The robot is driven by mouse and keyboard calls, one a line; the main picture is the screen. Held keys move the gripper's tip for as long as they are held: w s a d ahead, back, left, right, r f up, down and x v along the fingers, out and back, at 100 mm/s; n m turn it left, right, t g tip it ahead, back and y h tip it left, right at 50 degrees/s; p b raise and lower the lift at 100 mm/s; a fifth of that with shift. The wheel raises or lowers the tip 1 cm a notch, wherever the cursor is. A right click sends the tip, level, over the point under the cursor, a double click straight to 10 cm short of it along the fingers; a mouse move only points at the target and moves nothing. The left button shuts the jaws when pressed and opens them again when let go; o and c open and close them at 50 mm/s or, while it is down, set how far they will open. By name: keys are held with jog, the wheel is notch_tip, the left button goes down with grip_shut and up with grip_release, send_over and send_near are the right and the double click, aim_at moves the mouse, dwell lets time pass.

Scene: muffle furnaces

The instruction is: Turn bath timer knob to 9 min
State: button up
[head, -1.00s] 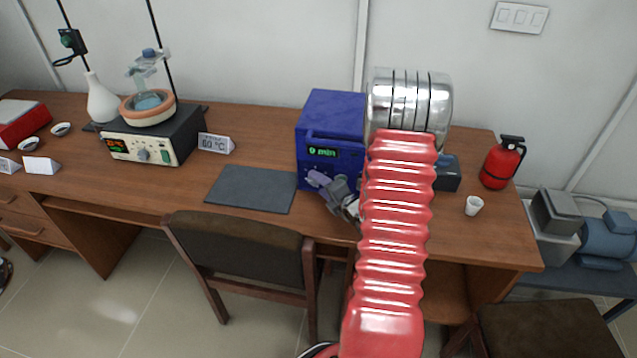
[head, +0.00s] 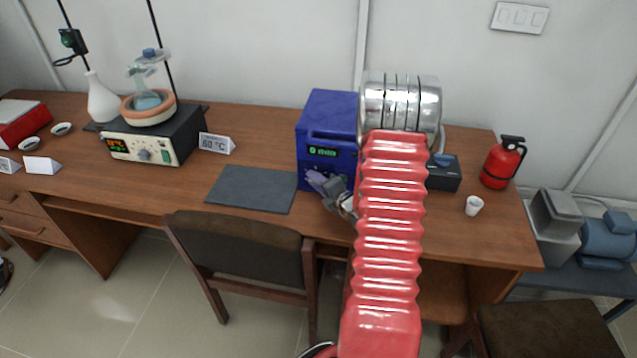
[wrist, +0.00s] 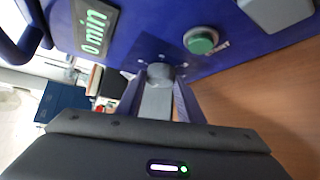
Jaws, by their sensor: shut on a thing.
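The blue bath box (head: 325,112) stands on the desk behind my gripper, with a lit green display (head: 322,151) whose text is blurred in the head view. In the wrist view the display (wrist: 95,27) reads "0 min", seen tilted. The grey timer knob (wrist: 160,73) sits on the blue front panel, with small marks around it. My gripper (wrist: 159,88) is shut on the knob, one finger on each side. In the head view my gripper (head: 328,185) is at the lower front of the box, and the knob is hidden there.
A green button (wrist: 201,41) is on the same panel, to the right of the knob. A dark mat (head: 250,190) lies left of the box. A chair (head: 240,250) stands before the desk. A white cup (head: 474,205) and red extinguisher (head: 503,162) are to the right.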

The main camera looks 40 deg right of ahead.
jog(key=shift+c, duration=1.2)
jog(key=shift+s+f, duration=0.1)
jog(key=shift+f, duration=0.05)
jog(key=shift+f+m+t, duration=0.1)
jog(key=shift+m+t, duration=0.2)
jog(key=shift+f+m+t, duration=0.2)
jog(key=shift+m+t, duration=0.9)
jog(key=shift+t, duration=0.2)
jog(key=o, duration=1.1)
jog(key=shift+d, duration=0.1)
jog(key=shift+r, duration=0.1)
